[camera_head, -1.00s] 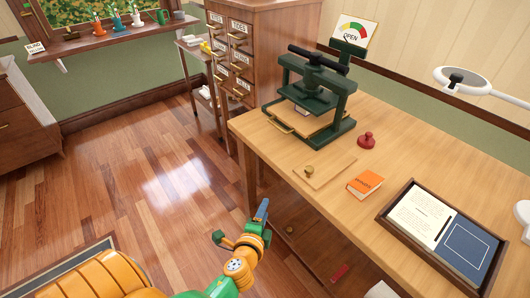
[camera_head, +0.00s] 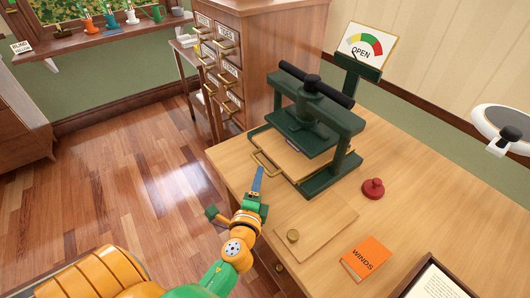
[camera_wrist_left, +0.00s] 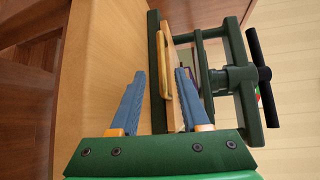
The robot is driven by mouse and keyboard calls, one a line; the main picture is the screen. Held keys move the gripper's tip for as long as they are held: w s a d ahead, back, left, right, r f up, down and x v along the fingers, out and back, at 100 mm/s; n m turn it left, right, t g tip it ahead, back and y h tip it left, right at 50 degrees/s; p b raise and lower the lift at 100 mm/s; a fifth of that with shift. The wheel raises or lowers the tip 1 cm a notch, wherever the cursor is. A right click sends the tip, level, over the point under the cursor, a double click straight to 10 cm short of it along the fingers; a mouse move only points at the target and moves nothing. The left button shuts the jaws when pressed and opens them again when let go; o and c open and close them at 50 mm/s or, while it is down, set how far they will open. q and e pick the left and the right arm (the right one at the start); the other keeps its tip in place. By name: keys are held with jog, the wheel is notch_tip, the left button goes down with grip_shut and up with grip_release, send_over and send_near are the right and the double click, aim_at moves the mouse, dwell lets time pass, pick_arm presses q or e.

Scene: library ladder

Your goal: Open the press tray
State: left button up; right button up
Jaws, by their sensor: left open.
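The green book press (camera_head: 312,125) stands on the wooden table. Its tray (camera_head: 284,148) is a light wooden board low in the frame, with a brass loop handle (camera_head: 264,163) on its front edge. In the left wrist view the handle (camera_wrist_left: 163,78) lies ahead, between the lines of my two blue fingers. My left gripper (camera_head: 257,180) is open and empty, just short of the handle in the head view. Its fingers (camera_wrist_left: 158,100) are spread in the wrist view and do not visibly touch the handle. My right gripper is not in view.
A red knob-shaped piece (camera_head: 373,189), an orange book (camera_head: 365,259) and a thin board with a brass knob (camera_head: 312,222) lie on the table. A drawer cabinet (camera_head: 232,60) stands at the back left.

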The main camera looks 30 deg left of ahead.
aim_at(262, 164)
pick_arm(q)
jog(key=x, duration=0.5)
jog(key=shift+w+r, duration=0.1)
jog(key=shift+r, duration=0.1)
jog(key=shift+w+a+f, duration=0.15)
jog(key=shift+w+a, duration=0.1)
jog(key=shift+w, duration=0.2)
jog(key=shift+s, duration=0.1)
grip_shut()
dwell(0.6)
